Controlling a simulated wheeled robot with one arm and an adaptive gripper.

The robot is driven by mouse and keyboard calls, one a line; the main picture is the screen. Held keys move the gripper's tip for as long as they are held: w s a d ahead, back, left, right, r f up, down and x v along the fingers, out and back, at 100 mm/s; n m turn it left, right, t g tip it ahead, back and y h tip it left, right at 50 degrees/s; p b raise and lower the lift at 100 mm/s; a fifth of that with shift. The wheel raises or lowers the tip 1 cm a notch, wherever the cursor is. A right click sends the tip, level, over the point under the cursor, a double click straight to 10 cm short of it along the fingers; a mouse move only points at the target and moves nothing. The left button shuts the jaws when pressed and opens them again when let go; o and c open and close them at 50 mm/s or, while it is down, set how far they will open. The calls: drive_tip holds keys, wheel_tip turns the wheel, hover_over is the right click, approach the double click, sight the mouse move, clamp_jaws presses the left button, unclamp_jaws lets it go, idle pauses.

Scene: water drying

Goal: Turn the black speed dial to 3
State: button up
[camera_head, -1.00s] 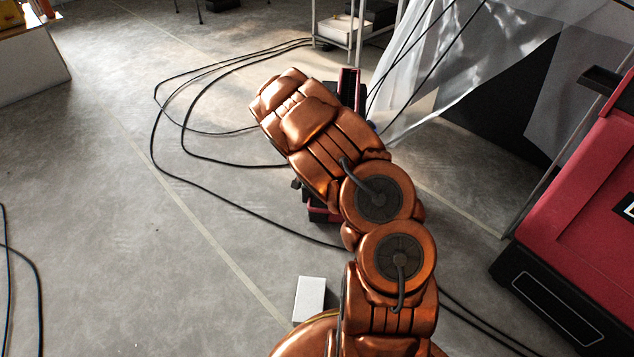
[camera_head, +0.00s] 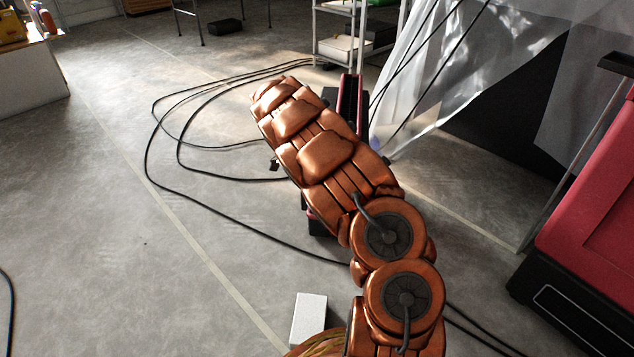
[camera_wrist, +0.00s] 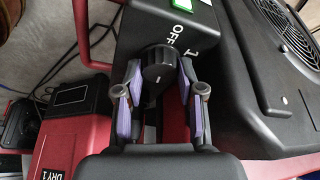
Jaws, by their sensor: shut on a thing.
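In the wrist view, the black speed dial (camera_wrist: 157,66) sits on a dark panel, with a short pale mark on its face. In the head view, my copper arm hides the gripper and the dial. Part of the red and black machine (camera_head: 347,103) shows behind the arm.
A lit green switch (camera_wrist: 182,4) is above the lettering. A black fan housing (camera_wrist: 262,50) stands close on the right. A red case marked "DRY 1" (camera_wrist: 62,140) is at lower left. Black cables (camera_head: 150,160) loop over the floor. A white block (camera_head: 309,317) lies near my base.

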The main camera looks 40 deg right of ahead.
drive_tip(key=shift+f+m+g+y+b, duration=0.1)
drive_tip(key=shift+m+g+y+b, duration=0.25)
drive_tip(key=shift+m, duration=0.75)
drive_tip(key=o, duration=0.9)
drive_tip(key=shift+c, duration=0.2)
drive_tip(key=v, duration=1.2)
drive_tip(key=shift+w, duration=0.15)
